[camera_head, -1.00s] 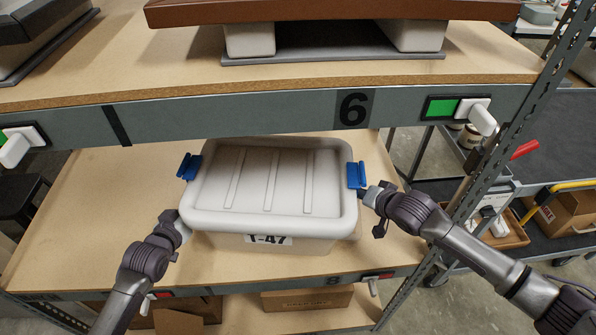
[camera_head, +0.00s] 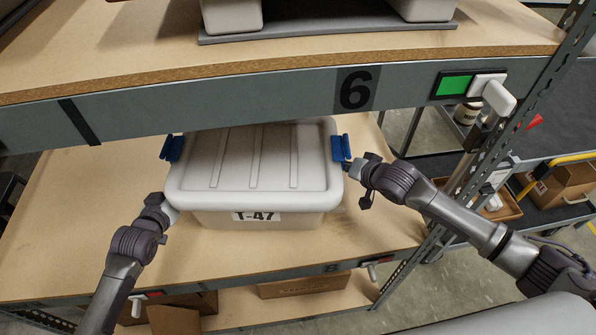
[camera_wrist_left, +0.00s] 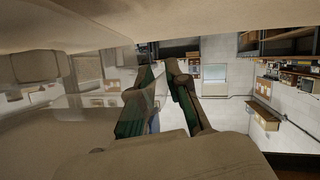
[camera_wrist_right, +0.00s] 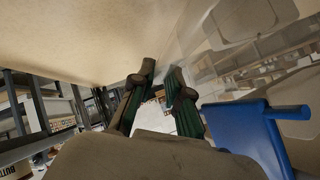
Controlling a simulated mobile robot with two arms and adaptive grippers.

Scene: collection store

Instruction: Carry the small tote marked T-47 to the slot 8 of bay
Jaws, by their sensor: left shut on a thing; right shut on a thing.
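The small tote (camera_head: 300,219) is pale and translucent, with a white lid (camera_head: 255,165), blue side latches and a front label reading T-47. In the head view it is over the lower shelf board (camera_head: 370,225), behind the 8 mark (camera_head: 331,268), its back under the upper shelf's beam. I cannot tell whether its base touches the board. My left gripper (camera_head: 171,210) is shut on its left side and my right gripper (camera_head: 349,168) on its right, by a blue latch (camera_wrist_right: 245,130). The wrist views show the left fingers (camera_wrist_left: 160,95) and right fingers (camera_wrist_right: 160,95) close to its translucent wall.
The upper shelf's beam (camera_head: 230,105), marked 6, crosses above the tote. A rack upright (camera_head: 540,95) stands right, near my right arm. Cardboard boxes (camera_head: 300,286) sit below the shelf. Bare board lies left and right of the tote. A cart (camera_head: 560,130) stands beyond the upright.

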